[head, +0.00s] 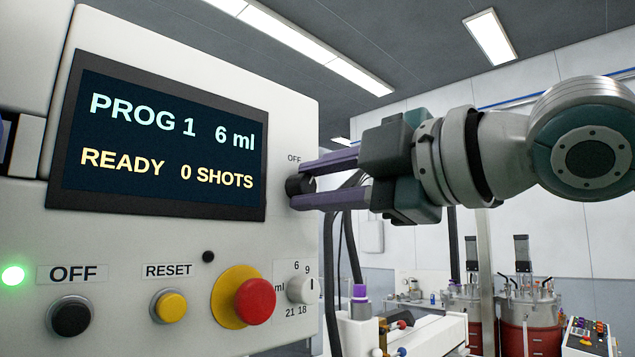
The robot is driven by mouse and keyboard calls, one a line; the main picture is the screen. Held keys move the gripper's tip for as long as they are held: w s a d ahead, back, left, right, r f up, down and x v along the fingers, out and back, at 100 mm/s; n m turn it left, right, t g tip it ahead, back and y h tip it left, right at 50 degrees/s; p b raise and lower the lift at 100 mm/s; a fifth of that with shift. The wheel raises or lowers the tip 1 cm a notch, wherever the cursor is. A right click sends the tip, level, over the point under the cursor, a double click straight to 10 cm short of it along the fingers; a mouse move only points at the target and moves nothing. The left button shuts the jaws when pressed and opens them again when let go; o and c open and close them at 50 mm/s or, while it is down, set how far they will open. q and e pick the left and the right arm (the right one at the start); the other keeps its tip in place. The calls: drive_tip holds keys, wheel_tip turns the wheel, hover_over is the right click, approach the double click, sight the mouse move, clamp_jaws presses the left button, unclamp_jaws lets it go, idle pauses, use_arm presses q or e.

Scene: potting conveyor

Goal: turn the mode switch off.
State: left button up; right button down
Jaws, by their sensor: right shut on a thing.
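The mode switch is a black knob (295,186) at the right edge of the white control panel (140,235), under a small "OFF" label. My right gripper (305,183) reaches in from the right, with one purple finger above the other, and is shut on the knob. The fingers partly hide the knob, so I cannot tell which way it points. My left gripper is not in view.
The panel has a screen (160,145) reading "PROG 1 6 ml, READY 0 SHOTS". Below are a black OFF button (70,316), a yellow reset button (170,306), a red mushroom button (255,301) and a white dial (300,289). A green lamp (12,275) glows. Dark hoses (335,270) hang behind.

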drive_tip(key=n+p, duration=0.1)
drive_tip(key=n, duration=0.3)
drive_tip(key=shift+n+p, duration=0.3)
drive_tip(key=shift+n, duration=0.7)
drive_tip(key=c, duration=0.6)
unclamp_jaws()
drive_tip(key=v, duration=1)
